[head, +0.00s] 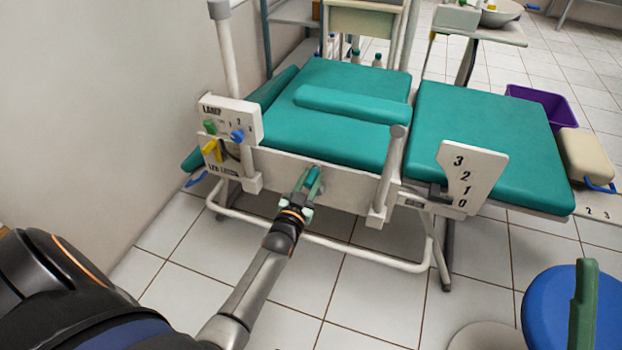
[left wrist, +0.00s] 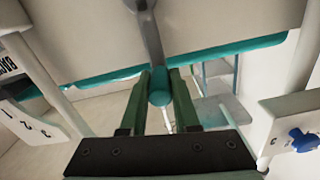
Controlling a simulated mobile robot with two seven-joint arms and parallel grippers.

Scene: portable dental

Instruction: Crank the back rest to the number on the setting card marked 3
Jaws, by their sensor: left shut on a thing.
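My left gripper (head: 309,190) is shut on the crank handle (head: 314,175) at the front rail of the chair. In the left wrist view the gripper's green fingers (left wrist: 160,98) flank the handle's teal knob (left wrist: 160,86), and a grey crank arm (left wrist: 150,38) runs up from it. The number plate (head: 475,180) reads 3, 2, 1, 0 from top to bottom. A dark piece (head: 438,193) sits at its lower left; I cannot tell its exact reading. The teal back rest (head: 485,140) looks nearly flat. A card edge (head: 598,208) shows 2 and 3 at the right.
A control box (head: 230,118) with coloured knobs stands left of the crank. A post (head: 390,175) rises right of it. A purple bin (head: 545,103) stands behind the back rest.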

